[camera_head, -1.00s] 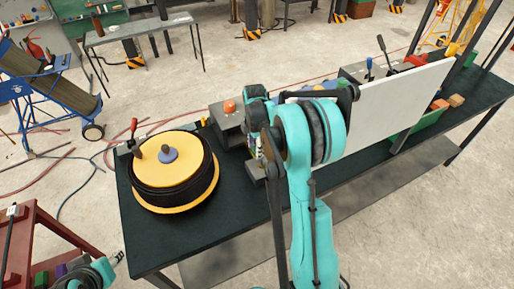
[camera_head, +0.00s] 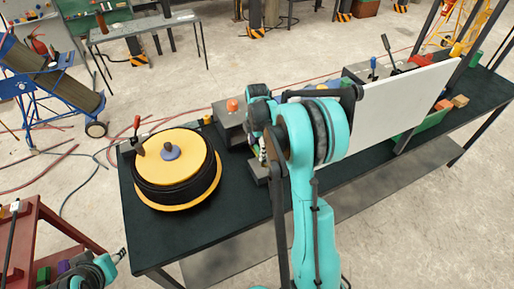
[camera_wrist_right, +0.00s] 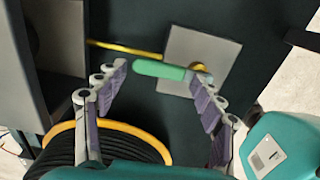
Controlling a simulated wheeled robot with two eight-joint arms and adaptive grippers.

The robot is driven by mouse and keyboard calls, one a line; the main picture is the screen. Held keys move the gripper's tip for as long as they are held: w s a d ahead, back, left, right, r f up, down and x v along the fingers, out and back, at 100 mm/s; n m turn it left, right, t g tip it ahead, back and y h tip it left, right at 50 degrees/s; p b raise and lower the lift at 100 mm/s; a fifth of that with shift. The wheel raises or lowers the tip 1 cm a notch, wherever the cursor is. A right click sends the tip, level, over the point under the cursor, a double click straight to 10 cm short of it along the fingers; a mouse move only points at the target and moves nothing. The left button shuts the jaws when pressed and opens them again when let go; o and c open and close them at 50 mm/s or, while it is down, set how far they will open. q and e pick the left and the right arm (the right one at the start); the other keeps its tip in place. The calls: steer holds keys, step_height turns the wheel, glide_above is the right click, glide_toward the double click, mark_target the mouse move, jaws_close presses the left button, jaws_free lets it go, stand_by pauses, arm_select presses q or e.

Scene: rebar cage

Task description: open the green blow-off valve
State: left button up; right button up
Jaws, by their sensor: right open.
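The green valve handle (camera_wrist_right: 160,69) shows in the right wrist view as a lever lying to the left of a brass fitting (camera_wrist_right: 201,68) on a square grey plate (camera_wrist_right: 190,60). My right gripper (camera_wrist_right: 165,82) is open, with one finger on each side of the handle's length. No clear contact shows. In the head view my right gripper (camera_head: 262,150) is small and partly hidden by my teal right arm, and the valve is mostly hidden there. My left gripper (camera_head: 95,272) is partly in view at the bottom left, and its jaws are unclear.
A black drum with a yellow top (camera_head: 172,160) stands on the dark bench (camera_head: 235,222), left of my right arm. A grey box with an orange button (camera_head: 232,108) stands behind. A white panel (camera_head: 390,105) rises at the right. A red cart (camera_head: 40,225) is at lower left.

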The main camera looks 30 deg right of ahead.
mark_target(257, 151)
step_height(257, 151, up, 12)
stand_by(0.4)
steer(key=shift+f, duration=0.1)
stand_by(0.3)
steer(key=s+a+r+m+t+b, duration=0.2)
steer(key=s+a+m+t, duration=0.1)
steer(key=s+a+m, duration=0.65)
steer(key=s+a+f+m+t+b, duration=0.2)
steer(key=s+a+f+m+t, duration=0.2)
steer(key=s+a+m, duration=0.3)
steer(key=s+a+f, duration=0.1)
steer(key=s, duration=0.2)
steer(key=shift+s+a+f, duration=0.35)
steer(key=shift+m, duration=0.25)
